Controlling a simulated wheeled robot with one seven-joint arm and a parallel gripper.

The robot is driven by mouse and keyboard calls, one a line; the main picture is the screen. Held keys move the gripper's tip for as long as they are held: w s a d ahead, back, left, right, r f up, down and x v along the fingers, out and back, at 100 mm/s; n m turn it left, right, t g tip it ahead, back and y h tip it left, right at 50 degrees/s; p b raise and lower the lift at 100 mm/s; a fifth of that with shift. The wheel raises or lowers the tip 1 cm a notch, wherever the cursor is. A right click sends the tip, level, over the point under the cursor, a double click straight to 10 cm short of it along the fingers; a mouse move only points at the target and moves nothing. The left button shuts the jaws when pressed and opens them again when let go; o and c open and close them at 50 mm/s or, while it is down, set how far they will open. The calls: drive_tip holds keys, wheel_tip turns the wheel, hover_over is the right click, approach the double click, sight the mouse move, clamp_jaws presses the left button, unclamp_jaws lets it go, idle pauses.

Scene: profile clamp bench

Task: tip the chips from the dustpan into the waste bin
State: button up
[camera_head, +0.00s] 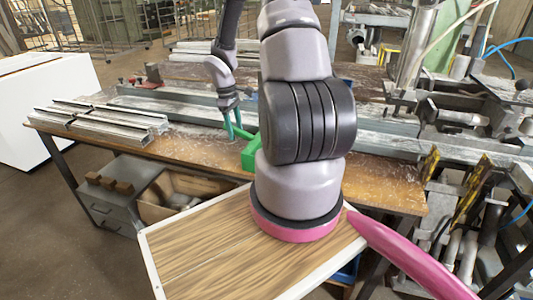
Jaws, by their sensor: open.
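My gripper (236,132) is over the workbench, left of my arm's thick links, with two thin teal fingers pointing down and spread apart. It is open, with nothing seen between the fingers. A green object (250,157), possibly the dustpan, lies on the bench just right of and below the fingertips. Most of it is hidden behind my arm, so I cannot tell whether the fingers touch it or whether it holds chips. Pale chips (195,137) are scattered on the brown bench top. No waste bin can be made out for certain.
The workbench (110,148) carries metal profiles (105,118) at the left and clamp machinery (450,120) at the right. A white cabinet (40,110) is at the far left.

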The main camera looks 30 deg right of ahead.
clamp_jaws()
idle(1.4)
wheel_tip(320, 180, up, 12)
idle(0.7)
idle(0.4)
